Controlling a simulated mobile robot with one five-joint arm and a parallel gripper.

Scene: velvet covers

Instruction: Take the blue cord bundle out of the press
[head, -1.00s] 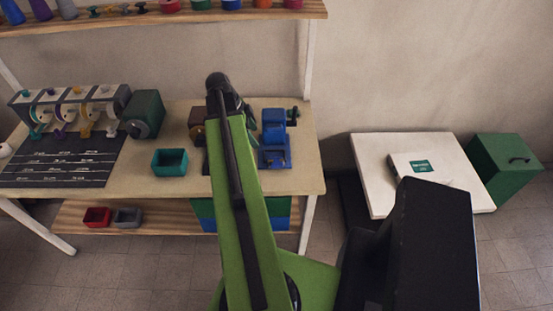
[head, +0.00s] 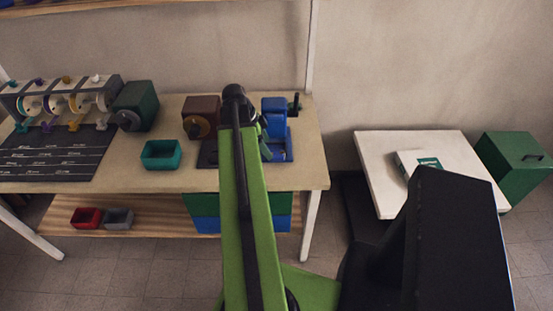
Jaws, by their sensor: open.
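A blue device (head: 275,118) with a blue base and a dark knob on its right side stands at the right of the workbench; it looks like the press. I cannot pick out a blue cord bundle in it, as the blue parts blend together. My green arm reaches up the middle of the head view and covers the area just left of the blue device. My gripper (head: 265,146) shows only as a small dark piece beside the arm, in front of the blue device's left side. It is open, and I see nothing held; most of it is hidden.
The workbench (head: 110,180) also carries a brown box with a knob (head: 201,116), a teal bin (head: 161,154), a dark green box (head: 136,103) and a spool rack (head: 60,100). Red (head: 86,217) and grey (head: 119,218) bins sit below. A white table (head: 378,160) stands right.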

